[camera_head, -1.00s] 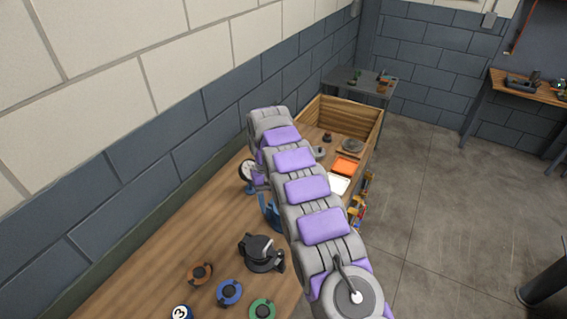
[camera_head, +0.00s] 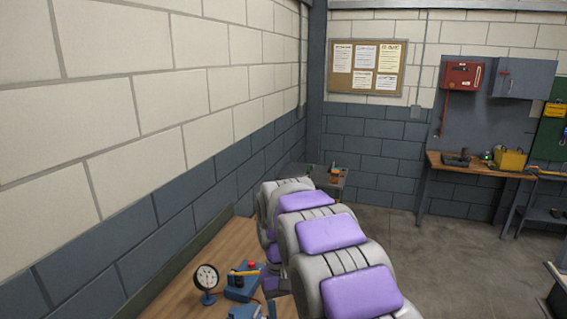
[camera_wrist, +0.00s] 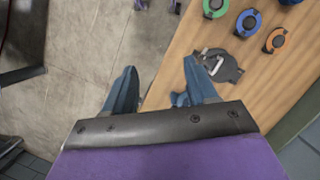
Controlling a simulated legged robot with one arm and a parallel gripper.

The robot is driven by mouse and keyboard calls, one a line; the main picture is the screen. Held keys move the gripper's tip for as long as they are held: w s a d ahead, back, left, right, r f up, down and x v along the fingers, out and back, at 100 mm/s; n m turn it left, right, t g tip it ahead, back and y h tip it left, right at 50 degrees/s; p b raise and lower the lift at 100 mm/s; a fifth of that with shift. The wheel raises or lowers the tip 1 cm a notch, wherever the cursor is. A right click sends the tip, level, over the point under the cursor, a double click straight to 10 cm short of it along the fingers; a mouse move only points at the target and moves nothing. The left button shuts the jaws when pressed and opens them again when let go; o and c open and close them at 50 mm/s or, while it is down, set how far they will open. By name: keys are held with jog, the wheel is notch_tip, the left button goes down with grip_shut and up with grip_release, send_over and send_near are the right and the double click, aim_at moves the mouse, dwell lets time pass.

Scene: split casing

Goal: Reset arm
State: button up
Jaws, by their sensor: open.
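My gripper (camera_wrist: 158,88) is open and empty in the wrist view, its two blue-grey fingers apart. It hangs above the edge of the wooden bench (camera_wrist: 190,40), with the floor under its left finger. A dark casing part (camera_wrist: 222,66) with a light handle lies on the bench near the right finger; I cannot tell whether they touch. In the head view my grey and purple arm reaches forward over the bench and hides much of it.
Green (camera_wrist: 215,7), blue (camera_wrist: 249,21) and orange (camera_wrist: 274,40) round parts lie on the bench. A gauge (camera_head: 206,279) and a blue device with a red button (camera_head: 243,284) stand at the bench's left. A wall borders the bench on the left. Open floor (camera_head: 440,265) lies to the right.

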jog(key=s+d+m+b, duration=0.1)
jog(key=s+d+b, duration=0.1)
jog(key=s+d, duration=0.45)
jog(key=s+d+m+b, duration=0.1)
jog(key=s+d+b, duration=0.15)
jog(key=s, duration=0.65)
jog(key=s+d+f+b, duration=0.1)
jog(key=s+d+f, duration=0.1)
jog(key=s, duration=0.6)
jog(key=s+d+f+m+t+y+b, duration=0.1)
jog(key=s+f, duration=0.3)
jog(key=s, duration=0.4)
jog(key=shift+s+d+f, duration=0.3)
jog(key=shift+s+d, duration=0.1)
jog(key=shift+d, duration=0.25)
